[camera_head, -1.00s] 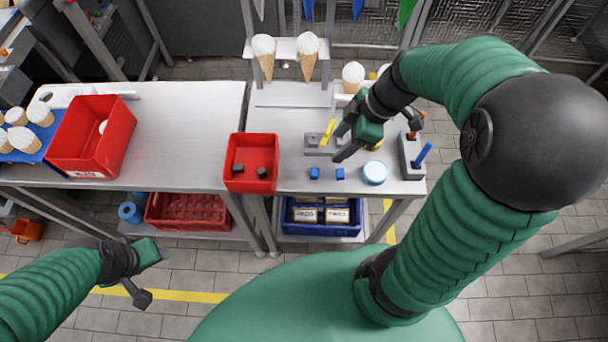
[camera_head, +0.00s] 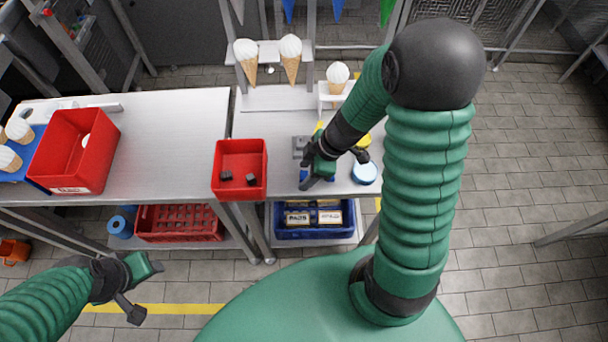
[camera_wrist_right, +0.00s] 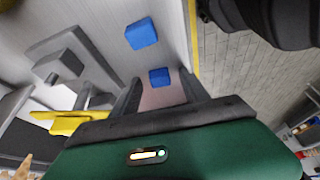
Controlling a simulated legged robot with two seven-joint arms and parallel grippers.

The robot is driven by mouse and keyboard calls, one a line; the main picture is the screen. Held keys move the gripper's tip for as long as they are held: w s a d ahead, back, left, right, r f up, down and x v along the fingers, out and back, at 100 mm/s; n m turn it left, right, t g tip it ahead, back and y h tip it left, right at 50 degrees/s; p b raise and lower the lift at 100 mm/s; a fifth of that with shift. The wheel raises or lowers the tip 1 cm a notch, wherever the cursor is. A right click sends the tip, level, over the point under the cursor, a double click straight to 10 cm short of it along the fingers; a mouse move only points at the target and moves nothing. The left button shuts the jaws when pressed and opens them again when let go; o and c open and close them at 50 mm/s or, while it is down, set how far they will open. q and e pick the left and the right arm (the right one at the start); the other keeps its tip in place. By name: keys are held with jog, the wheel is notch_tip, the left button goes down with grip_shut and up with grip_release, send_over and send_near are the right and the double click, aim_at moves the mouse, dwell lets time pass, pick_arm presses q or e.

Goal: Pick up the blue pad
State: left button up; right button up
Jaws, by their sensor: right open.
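Two small blue pads lie on the grey table in the right wrist view, one nearer the picture's top (camera_wrist_right: 141,34) and one lower (camera_wrist_right: 159,76). The lower pad shows in the gap between the fingertips of my right gripper (camera_wrist_right: 158,90). I cannot tell how far below them it is. In the head view a bit of blue pad (camera_head: 304,174) shows beside my right gripper (camera_head: 335,170), which hides the rest. My right gripper is open and empty, low over the table. My left gripper (camera_head: 146,288) is open and empty over the floor, lower left.
A red bin (camera_head: 228,150) with two dark blocks stands left of my right gripper. A round blue-and-white tin (camera_head: 364,173) stands right of it. A yellow piece on a grey fixture (camera_wrist_right: 70,120) is close by. Cones stand in a rack behind.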

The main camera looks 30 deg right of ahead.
grip_shut()
dwell(0.3)
